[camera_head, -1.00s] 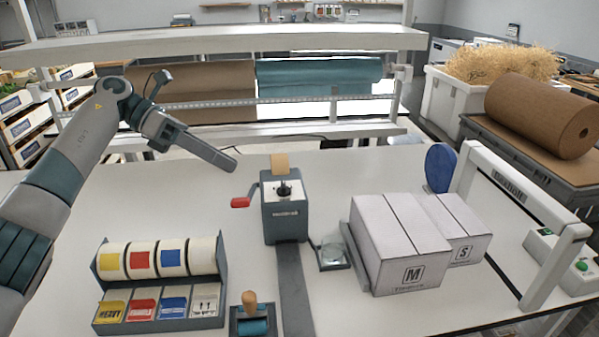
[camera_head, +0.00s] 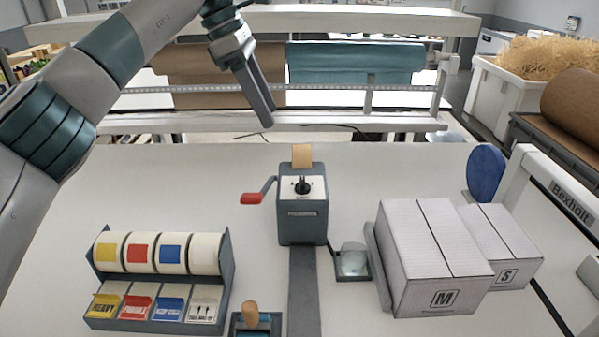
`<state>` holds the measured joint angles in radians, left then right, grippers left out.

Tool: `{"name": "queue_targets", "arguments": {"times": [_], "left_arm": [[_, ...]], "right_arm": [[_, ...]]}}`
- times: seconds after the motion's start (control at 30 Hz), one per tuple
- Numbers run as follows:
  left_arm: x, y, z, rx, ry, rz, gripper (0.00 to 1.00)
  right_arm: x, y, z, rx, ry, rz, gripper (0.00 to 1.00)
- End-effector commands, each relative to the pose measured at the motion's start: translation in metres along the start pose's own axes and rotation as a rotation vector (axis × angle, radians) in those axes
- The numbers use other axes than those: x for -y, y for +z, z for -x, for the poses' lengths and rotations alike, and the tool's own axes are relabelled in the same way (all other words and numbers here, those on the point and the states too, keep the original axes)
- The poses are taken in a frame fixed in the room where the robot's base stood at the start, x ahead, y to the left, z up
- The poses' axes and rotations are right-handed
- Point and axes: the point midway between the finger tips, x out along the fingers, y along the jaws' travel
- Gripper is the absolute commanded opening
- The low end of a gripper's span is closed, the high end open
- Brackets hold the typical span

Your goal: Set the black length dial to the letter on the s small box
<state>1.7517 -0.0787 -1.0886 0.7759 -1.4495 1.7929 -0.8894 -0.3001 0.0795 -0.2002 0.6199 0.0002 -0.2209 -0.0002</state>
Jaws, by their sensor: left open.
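The black length dial (camera_head: 303,187) sits on top of the grey tape dispenser (camera_head: 302,222) in the middle of the table. The letters around it are too small to read. The small box (camera_head: 507,246) at the right bears the letter S on its front and stands partly behind the larger box (camera_head: 430,262) marked M. My left gripper (camera_head: 267,122) hangs above the table's back edge, up and left of the dial and apart from it. It is open and empty, seen edge-on. My right gripper is not in view.
A red crank handle (camera_head: 252,198) sticks out left of the dispenser, and a tan paper strip (camera_head: 302,156) rises behind the dial. A label roll rack (camera_head: 160,290) stands front left, with a wooden-handled stamp (camera_head: 250,312) beside it. A blue disc (camera_head: 486,172) stands back right.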

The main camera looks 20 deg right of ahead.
Motion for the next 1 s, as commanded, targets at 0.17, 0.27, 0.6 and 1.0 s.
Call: {"name": "queue_targets", "arguments": {"times": [0.17, 0.27, 0.6, 1.0], "left_arm": [[0.0, 0.0, -0.012, 0.0, -0.002, 0.001, 0.47], [0.0, 0.0, -0.024, 0.0, -0.003, 0.001, 0.47], [0.001, 0.001, -0.081, 0.002, -0.004, 0.0, 0.47], [0.001, 0.001, -0.148, 0.002, -0.003, 0.002, 0.47]], "right_arm": [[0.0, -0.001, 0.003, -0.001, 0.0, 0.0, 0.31], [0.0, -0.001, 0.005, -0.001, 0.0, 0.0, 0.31], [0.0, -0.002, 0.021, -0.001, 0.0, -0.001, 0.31], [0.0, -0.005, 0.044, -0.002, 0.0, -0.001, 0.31]]}}
